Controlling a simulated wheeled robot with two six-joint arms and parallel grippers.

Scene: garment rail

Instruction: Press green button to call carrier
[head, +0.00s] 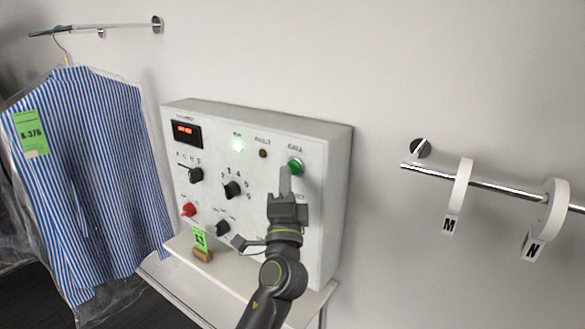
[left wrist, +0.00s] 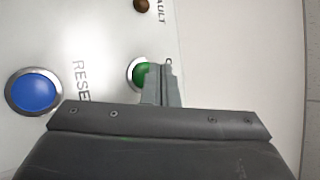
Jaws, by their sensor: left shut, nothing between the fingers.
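The green button (head: 295,166) sits at the upper right of a white control box, under the word CALL. My left gripper (head: 285,172) is in front of the box, fingers shut and empty, with the tips just below and beside the button. In the left wrist view the green button (left wrist: 139,74) is partly hidden behind the shut fingertips (left wrist: 160,68). I cannot tell whether the tips touch it. My right gripper is in neither view.
A blue button (left wrist: 33,92) shows in the left wrist view. A striped shirt (head: 85,170) hangs left; a rail (head: 490,187) with tags is right.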

